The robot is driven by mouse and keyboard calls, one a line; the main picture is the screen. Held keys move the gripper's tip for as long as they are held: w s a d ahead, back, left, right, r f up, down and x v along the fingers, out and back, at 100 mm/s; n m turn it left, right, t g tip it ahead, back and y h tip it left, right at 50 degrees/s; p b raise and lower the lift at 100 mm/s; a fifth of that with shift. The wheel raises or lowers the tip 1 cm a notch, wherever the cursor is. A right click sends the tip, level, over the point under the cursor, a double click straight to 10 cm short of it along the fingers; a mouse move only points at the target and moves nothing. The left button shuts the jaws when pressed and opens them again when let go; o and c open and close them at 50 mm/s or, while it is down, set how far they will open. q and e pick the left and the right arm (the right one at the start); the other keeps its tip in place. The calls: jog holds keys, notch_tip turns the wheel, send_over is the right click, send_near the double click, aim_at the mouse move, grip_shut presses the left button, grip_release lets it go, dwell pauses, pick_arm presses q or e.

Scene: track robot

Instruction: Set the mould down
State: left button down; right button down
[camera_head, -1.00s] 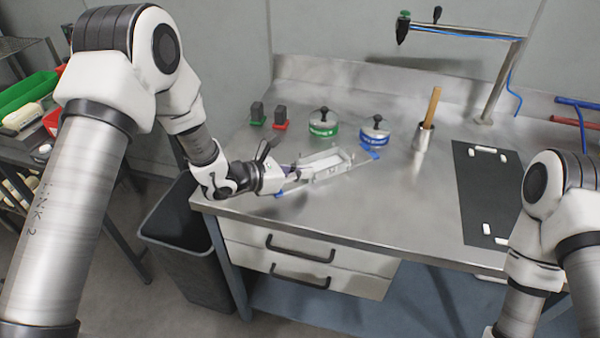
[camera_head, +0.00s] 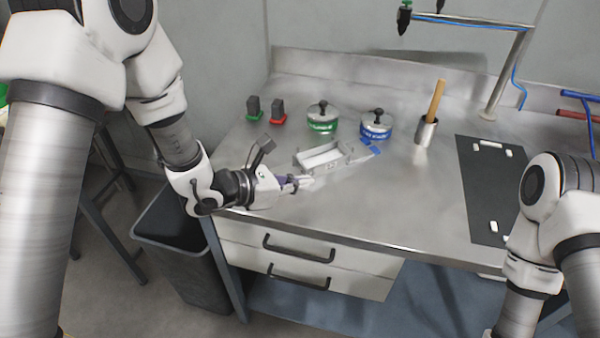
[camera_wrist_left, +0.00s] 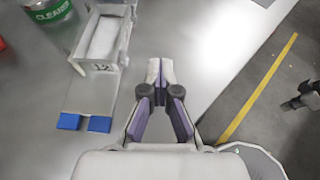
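The mould (camera_head: 325,160) is a pale metal tray-like piece with a raised rectangular trough and blue ends. It appears to rest on the steel bench. In the left wrist view the mould (camera_wrist_left: 99,62) lies left of the fingers, with a "12" mark and two blue tabs at its near end. My left gripper (camera_head: 306,182) is just in front of the mould, apart from it. In the left wrist view the fingertips (camera_wrist_left: 160,68) meet with nothing between them. My right arm shows at the right edge, but its gripper is out of frame.
Behind the mould stand a green-banded pot (camera_head: 322,120), a blue-banded pot (camera_head: 376,127) and two small dark blocks. A metal cup (camera_head: 425,131) holds a wooden handle. A dark mat (camera_head: 482,195) lies at right. The front bench strip is clear; a bin (camera_head: 175,245) stands below.

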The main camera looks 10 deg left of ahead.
aim_at(302, 226)
pick_arm(q)
jog(key=s, duration=0.2)
jog(key=s+d+b, duration=0.1)
jog(key=s, duration=0.2)
jog(key=shift+d+r, duration=0.15)
jog(key=shift+d, duration=0.05)
jog(key=s+p, duration=0.2)
jog(key=p, duration=0.1)
jog(key=s+p, duration=0.1)
jog(key=p, duration=0.1)
jog(key=shift+s+d+r, duration=0.2)
jog(key=shift+d+r, duration=0.1)
jog(key=shift+d, duration=0.1)
